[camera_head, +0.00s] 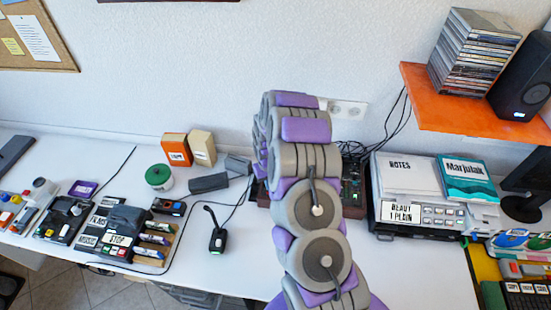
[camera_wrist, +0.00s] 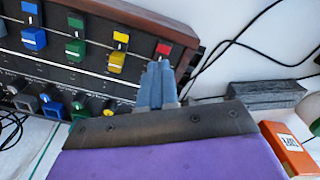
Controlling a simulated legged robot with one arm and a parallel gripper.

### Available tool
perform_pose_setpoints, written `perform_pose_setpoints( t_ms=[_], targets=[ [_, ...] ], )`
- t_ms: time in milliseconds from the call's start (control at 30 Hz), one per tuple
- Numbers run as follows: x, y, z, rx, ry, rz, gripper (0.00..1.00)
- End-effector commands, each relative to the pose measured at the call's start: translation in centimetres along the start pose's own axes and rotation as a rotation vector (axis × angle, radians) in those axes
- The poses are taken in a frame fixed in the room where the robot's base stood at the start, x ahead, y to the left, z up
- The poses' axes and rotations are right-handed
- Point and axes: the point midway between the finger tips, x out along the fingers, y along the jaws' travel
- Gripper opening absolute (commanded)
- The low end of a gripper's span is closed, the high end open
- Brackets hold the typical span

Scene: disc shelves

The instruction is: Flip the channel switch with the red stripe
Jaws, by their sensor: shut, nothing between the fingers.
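The mixing console (camera_wrist: 185,37) with a brown wooden edge fills the upper left of the wrist view. It has columns of coloured parts in blue, green (camera_wrist: 75,52), yellow (camera_wrist: 116,62) and red. The red mark (camera_wrist: 163,49) is in the column nearest the wooden edge. My gripper (camera_wrist: 157,68) is shut and empty, its blue-grey fingertips just below the red mark. The fingers cover whatever lies below it, so I cannot tell the switch's position or whether they touch it. In the head view, my arm hides most of the console (camera_head: 353,192) and my gripper.
Black cables (camera_wrist: 235,42) run along the wall beside the console. A grey block (camera_wrist: 265,95) and an orange box (camera_wrist: 287,146) stand to the right in the wrist view. In the head view, a grey device (camera_head: 420,228) with books on it stands right of the console.

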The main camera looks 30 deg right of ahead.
Motion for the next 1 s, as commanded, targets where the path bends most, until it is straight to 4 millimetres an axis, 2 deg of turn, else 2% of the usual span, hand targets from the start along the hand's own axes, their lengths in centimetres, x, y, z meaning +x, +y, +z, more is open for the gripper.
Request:
perform_pose_setpoints(
  t_ms=[700,1000],
  targets=[
    [-5.4,0.0,0.0,0.001,0.000,0.000,0.00],
    [-5.9,0.0,0.0,0.000,-0.001,0.000,0.00]
  ],
)
